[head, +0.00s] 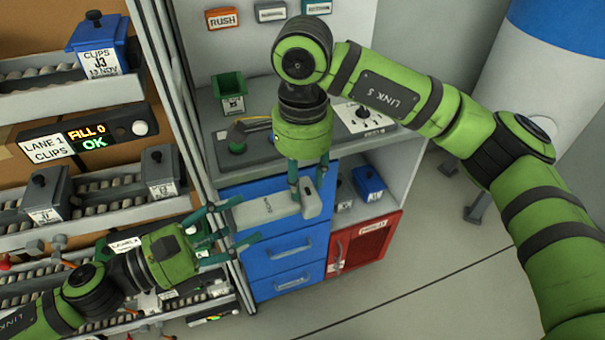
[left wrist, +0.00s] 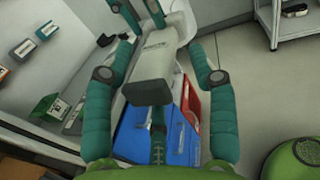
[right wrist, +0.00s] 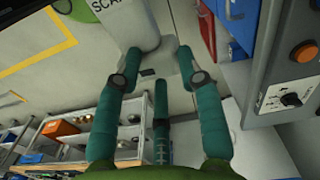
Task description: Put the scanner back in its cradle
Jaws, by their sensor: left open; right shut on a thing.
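The scanner (head: 268,208) is a pale grey, lettered body held in the air in front of the blue drawers. My right gripper (head: 306,192) is shut on its right end, with fingers pointing down. The scanner also shows between the right fingers in the right wrist view (right wrist: 130,28). My left gripper (head: 232,234) is open at the scanner's left end. In the left wrist view, the scanner's dark grey end (left wrist: 152,86) lies between the spread left fingers, with gaps at both sides. I cannot pick out the cradle with certainty.
Below are blue drawers (head: 285,262) and a red cabinet (head: 366,240). The lane rack (head: 90,190) stands at left.

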